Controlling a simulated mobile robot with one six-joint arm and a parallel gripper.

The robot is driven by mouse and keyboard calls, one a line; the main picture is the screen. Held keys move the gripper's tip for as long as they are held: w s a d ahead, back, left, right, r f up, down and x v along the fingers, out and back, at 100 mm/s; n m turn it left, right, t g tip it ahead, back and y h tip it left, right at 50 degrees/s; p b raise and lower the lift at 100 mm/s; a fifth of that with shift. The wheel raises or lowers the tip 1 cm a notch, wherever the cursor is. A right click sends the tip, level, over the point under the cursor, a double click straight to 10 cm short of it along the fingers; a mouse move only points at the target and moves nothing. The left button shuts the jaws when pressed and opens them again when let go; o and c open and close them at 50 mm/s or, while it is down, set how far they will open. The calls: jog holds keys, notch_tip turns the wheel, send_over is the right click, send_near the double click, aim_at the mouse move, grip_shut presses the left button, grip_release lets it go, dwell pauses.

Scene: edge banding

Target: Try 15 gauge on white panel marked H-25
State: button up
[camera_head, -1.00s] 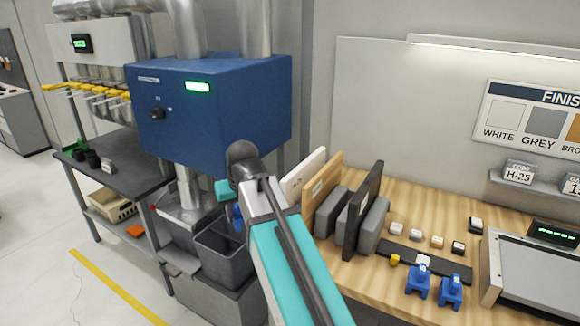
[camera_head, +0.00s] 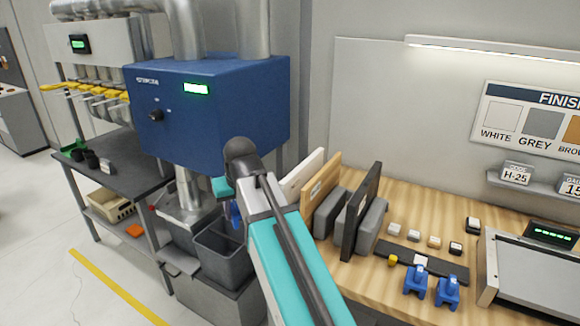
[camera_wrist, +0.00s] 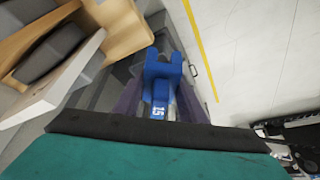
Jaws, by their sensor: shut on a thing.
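My gripper (camera_wrist: 158,102) is shut on a blue gauge (camera_wrist: 160,76) marked 15, seen in the wrist view with its forked end pointing away. In the head view a bit of the blue gauge (camera_head: 235,214) shows past my arm, above a grey bin. The white panel (camera_head: 303,174) stands on edge at the left of the bench rack, just right of my arm. It also shows at the left of the wrist view (camera_wrist: 58,90), apart from the gauge. I see no mark on its visible faces. A card reading H-25 (camera_head: 516,174) stands on the shelf.
A wood-toned panel (camera_head: 321,190) and a dark panel (camera_head: 360,212) stand beside the white one between grey blocks. Two more blue gauges (camera_head: 416,279) (camera_head: 447,291) sit at the bench front. The blue machine (camera_head: 205,110) is behind my arm; the grey bin (camera_head: 222,262) is below.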

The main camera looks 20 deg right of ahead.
jog(key=shift+r+p, duration=1.1)
jog(key=shift+r, duration=0.55)
jog(key=shift+f, duration=0.15)
jog(key=s+f+b, duration=0.3)
jog(key=f, duration=0.1)
jog(key=shift+s+f+b, duration=0.35)
jog(key=shift+a, duration=0.1)
